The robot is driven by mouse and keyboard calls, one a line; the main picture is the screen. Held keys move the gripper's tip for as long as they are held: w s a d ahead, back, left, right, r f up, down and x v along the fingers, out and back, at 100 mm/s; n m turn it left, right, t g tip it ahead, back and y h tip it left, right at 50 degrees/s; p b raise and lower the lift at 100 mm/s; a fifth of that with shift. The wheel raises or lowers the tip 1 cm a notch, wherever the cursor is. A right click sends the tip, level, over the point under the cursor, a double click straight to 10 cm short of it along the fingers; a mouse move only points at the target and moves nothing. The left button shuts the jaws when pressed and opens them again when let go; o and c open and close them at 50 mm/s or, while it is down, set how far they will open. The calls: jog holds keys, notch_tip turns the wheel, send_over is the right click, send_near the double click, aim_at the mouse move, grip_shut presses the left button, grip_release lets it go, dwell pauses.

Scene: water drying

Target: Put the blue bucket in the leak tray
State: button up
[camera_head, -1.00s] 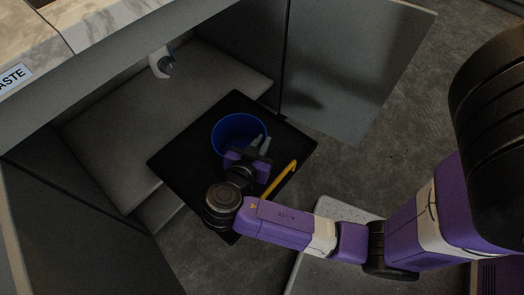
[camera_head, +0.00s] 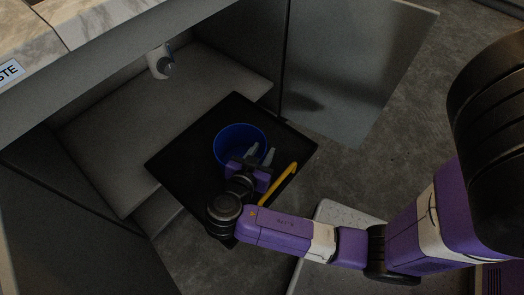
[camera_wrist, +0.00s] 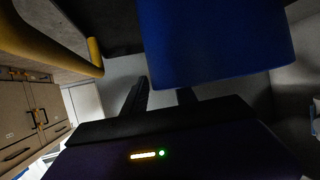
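The blue bucket (camera_head: 229,138) is over the black leak tray (camera_head: 185,150), within its outline in the head view; it looks set down, though its base is hidden. My gripper (camera_head: 261,154) is at the bucket's near right rim. Its two fingers are spread, one inside the rim and one outside, with a gap between them. In the wrist view the bucket wall (camera_wrist: 215,40) fills the top centre and hides the tip of the right finger. The left finger stands clear outside the bucket.
A yellow bar (camera_head: 278,184) lies along the tray's right side, close to my gripper. A grey cabinet shelf (camera_head: 110,140) with a white pipe (camera_head: 158,62) is behind the tray. An open cabinet door (camera_head: 345,75) stands at the right. The tray's left part is bare.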

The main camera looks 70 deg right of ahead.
jog(key=p+v, duration=0.3)
jog(key=v, duration=0.9)
dwell(0.4)
